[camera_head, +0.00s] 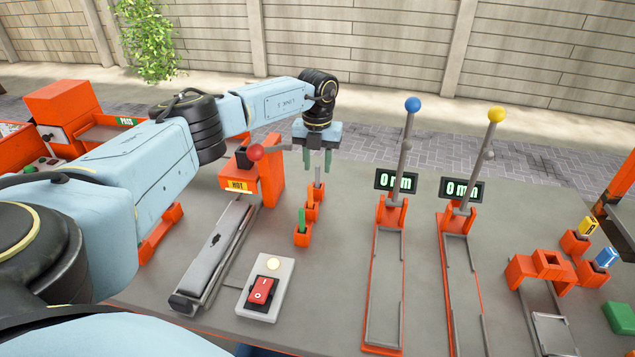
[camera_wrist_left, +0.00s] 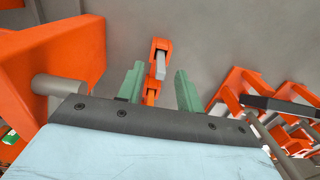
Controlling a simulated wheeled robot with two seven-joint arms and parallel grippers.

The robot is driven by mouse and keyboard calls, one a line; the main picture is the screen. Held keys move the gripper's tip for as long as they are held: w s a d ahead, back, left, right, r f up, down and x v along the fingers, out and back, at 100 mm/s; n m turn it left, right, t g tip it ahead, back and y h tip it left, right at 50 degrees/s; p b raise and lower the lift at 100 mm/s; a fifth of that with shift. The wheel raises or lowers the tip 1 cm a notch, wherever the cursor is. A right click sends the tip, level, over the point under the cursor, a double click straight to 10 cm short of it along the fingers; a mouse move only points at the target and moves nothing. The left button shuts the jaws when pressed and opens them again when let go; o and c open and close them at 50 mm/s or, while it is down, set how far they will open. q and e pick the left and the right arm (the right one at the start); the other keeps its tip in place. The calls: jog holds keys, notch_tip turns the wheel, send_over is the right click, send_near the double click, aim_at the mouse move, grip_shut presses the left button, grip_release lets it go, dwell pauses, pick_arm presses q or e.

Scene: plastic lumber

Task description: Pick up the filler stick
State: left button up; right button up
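A thin grey stick (camera_head: 318,172), which I take for the filler stick, stands upright in a small orange holder (camera_head: 313,208) on the grey table. Its pale end (camera_wrist_left: 160,65) also shows in the left wrist view, in front of the gap between my fingers. My left gripper (camera_head: 318,161) is open, with its two green fingers pointing down, above the holder. In the left wrist view the fingers (camera_wrist_left: 161,88) stand apart with the stick between their lines, and I see no contact. My right gripper is not in view.
An orange post with a HOT label (camera_head: 237,186) and a red-knobbed lever (camera_head: 255,153) stands close left of my gripper. A green stick (camera_head: 301,220) sits in a nearby orange cup. A red switch box (camera_head: 264,290) is in front. Tall gauges with blue (camera_head: 413,104) and yellow (camera_head: 496,114) knobs stand right.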

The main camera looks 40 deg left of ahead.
pick_arm(q)
jog(key=shift+f, duration=0.95)
grip_shut()
jog(key=shift+r, duration=0.1)
